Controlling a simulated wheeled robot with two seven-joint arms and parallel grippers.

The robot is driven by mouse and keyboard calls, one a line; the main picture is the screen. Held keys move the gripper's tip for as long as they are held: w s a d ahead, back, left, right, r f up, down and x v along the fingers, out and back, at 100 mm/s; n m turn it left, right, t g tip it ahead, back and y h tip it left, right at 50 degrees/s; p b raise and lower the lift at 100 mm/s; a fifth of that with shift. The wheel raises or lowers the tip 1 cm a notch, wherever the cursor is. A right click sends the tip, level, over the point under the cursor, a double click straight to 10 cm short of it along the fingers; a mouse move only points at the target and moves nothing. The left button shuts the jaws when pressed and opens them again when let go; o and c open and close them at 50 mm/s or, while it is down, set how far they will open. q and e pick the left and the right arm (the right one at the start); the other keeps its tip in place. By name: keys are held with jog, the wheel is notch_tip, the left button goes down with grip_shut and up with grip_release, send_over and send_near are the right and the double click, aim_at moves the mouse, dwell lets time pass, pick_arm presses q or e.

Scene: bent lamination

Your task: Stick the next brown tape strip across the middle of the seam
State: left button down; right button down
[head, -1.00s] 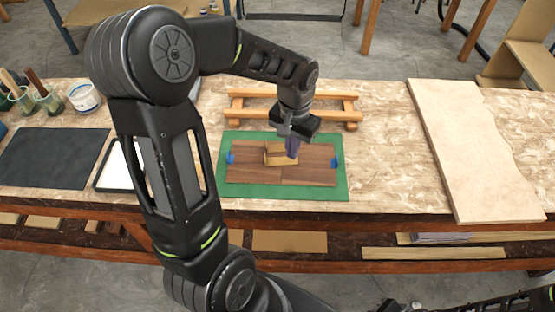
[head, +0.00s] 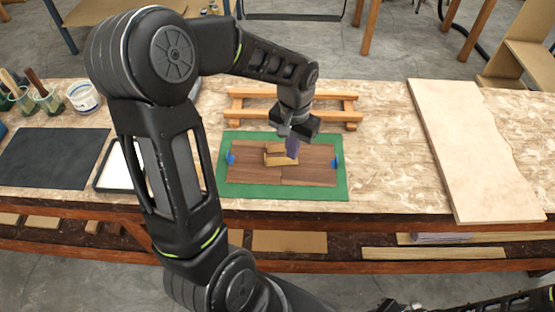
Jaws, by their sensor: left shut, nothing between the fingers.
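Dark brown wood veneer pieces (head: 255,175) lie flat on a green mat (head: 230,193). Blue tape sits at their left end (head: 231,159) and right end (head: 337,161); the seam appears to run between these, partly hidden. A tan-brown strip or piece (head: 277,160) lies at the middle of the veneer, partly covered by my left gripper. I cannot tell if it is stuck flat. My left gripper (head: 291,148) is shut with nothing held, fingers pointing down, at the right end of the tan piece. My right gripper (head: 398,305) is cut off at the bottom edge; its fingers are unclear.
A wooden rack (head: 335,115) stands behind the mat. A long pale board (head: 470,150) lies at right, and a dark mat (head: 50,158) at left. Jars with brushes (head: 45,100) and a white tub (head: 83,97) stand back left. The tabletop between mat and board is clear.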

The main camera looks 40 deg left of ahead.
pick_arm(q)
jog(key=shift+f+b, duration=0.7)
jog(key=shift+f, duration=0.2)
dwell(0.4)
jog(key=shift+r, duration=0.1)
dwell(0.4)
jog(key=shift+r+p, duration=2.7)
jog(key=shift+r, duration=0.8)
